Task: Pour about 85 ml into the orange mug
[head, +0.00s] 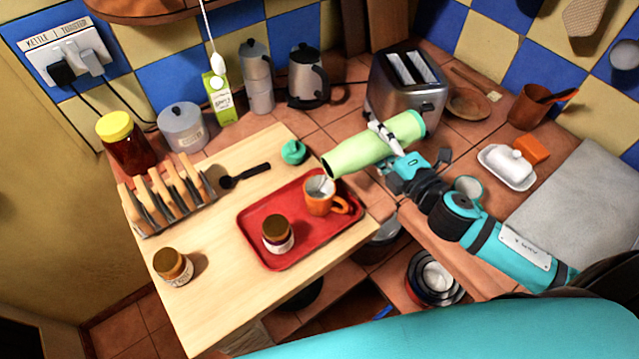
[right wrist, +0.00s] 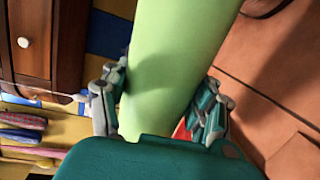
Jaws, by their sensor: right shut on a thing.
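The orange mug (head: 318,203) stands upright on a red tray (head: 262,213) on the wooden board, its handle to the right. Something greyish shows inside it, perhaps a spoon. My right gripper (head: 388,140) is shut on a pale green flask (head: 365,148). The flask is tilted, its open dark mouth at the lower left, just above the mug's rim. I cannot make out a stream or the liquid level. In the right wrist view the flask (right wrist: 180,60) lies between my right fingers (right wrist: 160,105). My left gripper is out of view.
A brown-lidded jar (head: 278,235) shares the tray. A small teal lid (head: 293,151), a black spoon (head: 245,175), a toast rack (head: 165,200) and another jar (head: 173,266) are on the board (head: 215,300). A toaster (head: 408,85) stands close behind the flask. The board's front is clear.

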